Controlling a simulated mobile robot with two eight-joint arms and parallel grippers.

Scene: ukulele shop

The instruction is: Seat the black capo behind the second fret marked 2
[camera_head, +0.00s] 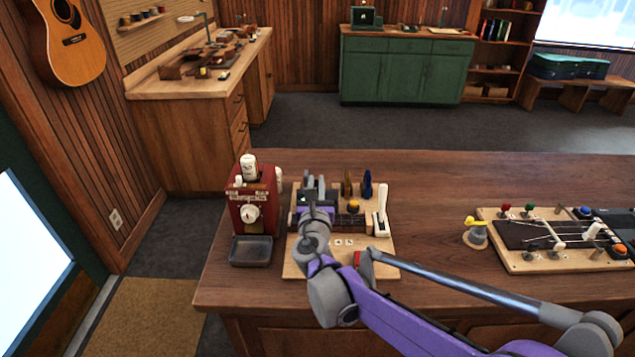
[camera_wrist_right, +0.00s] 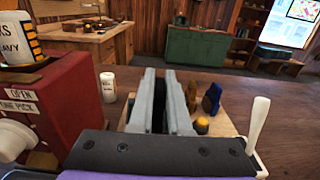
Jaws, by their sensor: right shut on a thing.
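My right gripper (camera_head: 315,183) is over the back left of the wooden board (camera_head: 381,264). In the right wrist view the two grey fingers (camera_wrist_right: 168,78) stand side by side, shut on a dark thing between them. That appears to be the black capo (camera_wrist_right: 158,118), mostly hidden by the fingers. My left gripper is not in view.
A bronze piece (camera_head: 347,184) and a blue piece (camera_head: 367,184) stand at the board's back; a white lever (camera_head: 382,211) stands right. A red dispenser (camera_head: 252,207) and grey tray (camera_head: 251,251) are left.

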